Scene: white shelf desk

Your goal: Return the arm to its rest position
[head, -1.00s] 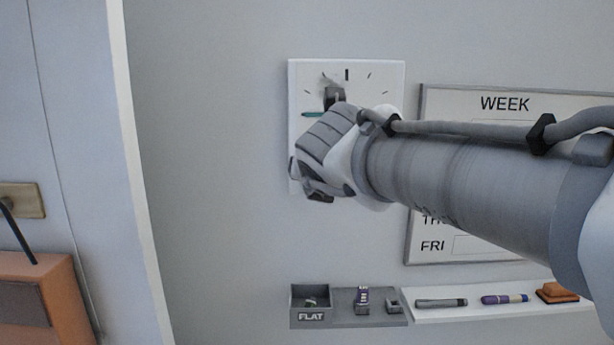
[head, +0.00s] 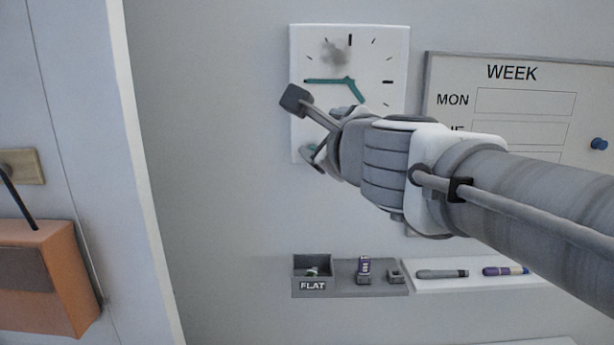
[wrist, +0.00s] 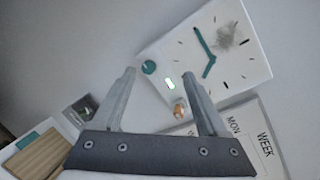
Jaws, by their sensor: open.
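My gripper (head: 305,128) is open in front of the white wall clock (head: 298,60), its fingers apart with nothing between them. In the head view one finger overlaps the clock's left edge, and my gripper hides the clock's lower part. The clock has teal hands (head: 325,80), one pointing left and one down to the right, and a grey smudge (head: 334,52).
A week board (head: 432,95) hangs right of the clock, partly behind my arm. An orange bag (head: 50,270) hangs at left. The wall left of the clock is clear.

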